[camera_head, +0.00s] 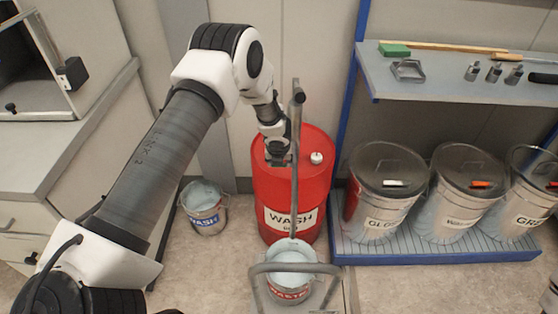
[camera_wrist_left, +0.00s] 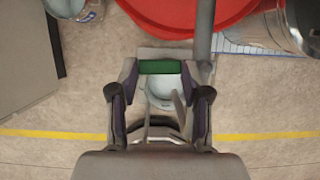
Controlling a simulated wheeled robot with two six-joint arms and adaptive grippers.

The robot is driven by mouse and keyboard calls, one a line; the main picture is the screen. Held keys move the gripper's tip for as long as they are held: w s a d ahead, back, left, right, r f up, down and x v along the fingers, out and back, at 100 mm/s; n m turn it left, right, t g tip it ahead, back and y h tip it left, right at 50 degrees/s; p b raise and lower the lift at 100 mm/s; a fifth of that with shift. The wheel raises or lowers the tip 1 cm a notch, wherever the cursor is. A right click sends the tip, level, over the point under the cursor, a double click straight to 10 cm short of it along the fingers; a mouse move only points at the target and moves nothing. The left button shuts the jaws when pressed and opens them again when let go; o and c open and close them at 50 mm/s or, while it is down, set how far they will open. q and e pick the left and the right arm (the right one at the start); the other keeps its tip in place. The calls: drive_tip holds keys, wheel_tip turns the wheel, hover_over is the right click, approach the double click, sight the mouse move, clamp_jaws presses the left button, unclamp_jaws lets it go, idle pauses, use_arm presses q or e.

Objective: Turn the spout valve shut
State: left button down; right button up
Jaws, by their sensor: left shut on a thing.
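In the left wrist view a green bar-shaped handle (camera_wrist_left: 162,67), which looks like the valve's handle, lies crosswise between the fingertips of my left gripper (camera_wrist_left: 161,75). The fingers are closed on its two ends. A grey upright pipe (camera_wrist_left: 204,28) runs just right of it; I cannot tell how they join. In the head view my left gripper (camera_head: 279,156) is in front of the red WASH drum (camera_head: 275,190), left of the upright pipe (camera_head: 295,130). The green handle and the spout cannot be made out there.
A WASTE bucket (camera_head: 291,280) stands below, inside a grey bar frame (camera_head: 262,268). A WASH bucket (camera_head: 203,210) stands left of the drum. Lidded bins (camera_head: 385,205) stand on a blue-edged rack at right, under a shelf (camera_head: 450,80). A cabinet (camera_head: 60,140) is at left.

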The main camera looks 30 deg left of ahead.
use_arm(q)
drive_tip(key=shift+s+f, duration=0.25)
drive_tip(key=shift+f, duration=0.05)
drive_tip(key=c, duration=0.8)
unclamp_jaws()
drive_tip(key=o, duration=0.3)
drive_tip(key=shift+w, duration=0.1)
drive_tip(key=shift+w+a+f, duration=0.1)
drive_tip(key=shift+w+a, duration=0.05)
drive_tip(key=shift+w, duration=0.05)
drive_tip(key=v, duration=1.2)
